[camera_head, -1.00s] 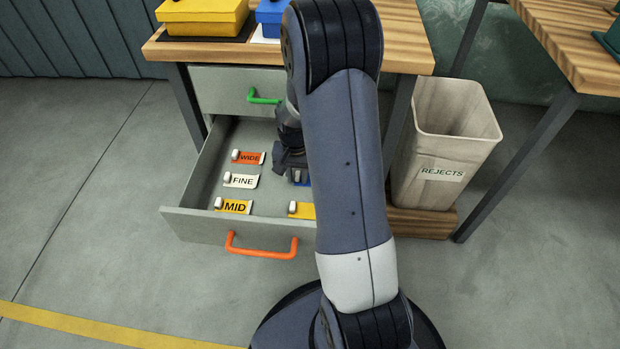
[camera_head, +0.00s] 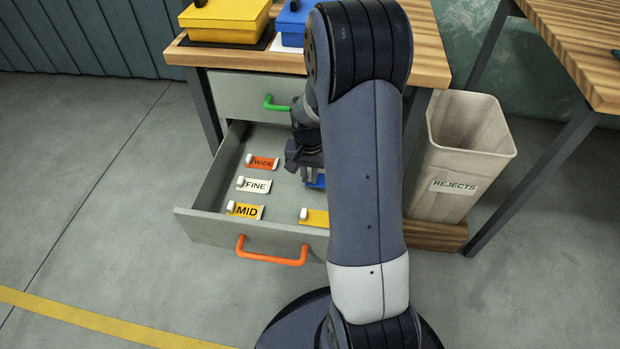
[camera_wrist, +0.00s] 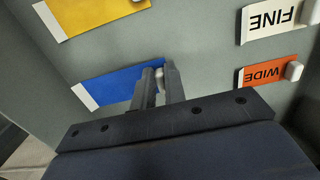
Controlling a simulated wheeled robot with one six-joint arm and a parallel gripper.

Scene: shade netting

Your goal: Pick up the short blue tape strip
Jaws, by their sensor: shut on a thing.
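The short blue tape strip (camera_wrist: 112,84) has a white end and lies across the middle of the wrist view. Its right end is at my gripper (camera_wrist: 157,84), whose fingers are shut on its pale tab, mostly hidden between them. In the head view, a small piece of the blue strip (camera_head: 318,181) shows beside my gripper (camera_head: 308,172), inside the open drawer (camera_head: 213,192). My arm hides the rest. I cannot tell whether the strip is clear of the drawer floor.
The drawer also holds an orange WIDE strip (camera_head: 263,163), a white FINE strip (camera_head: 256,185), a yellow MID strip (camera_head: 246,211) and a plain yellow strip (camera_head: 317,217). A REJECTS bin (camera_head: 465,155) stands right. Yellow (camera_head: 222,23) and blue (camera_head: 291,27) boxes sit on the bench above.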

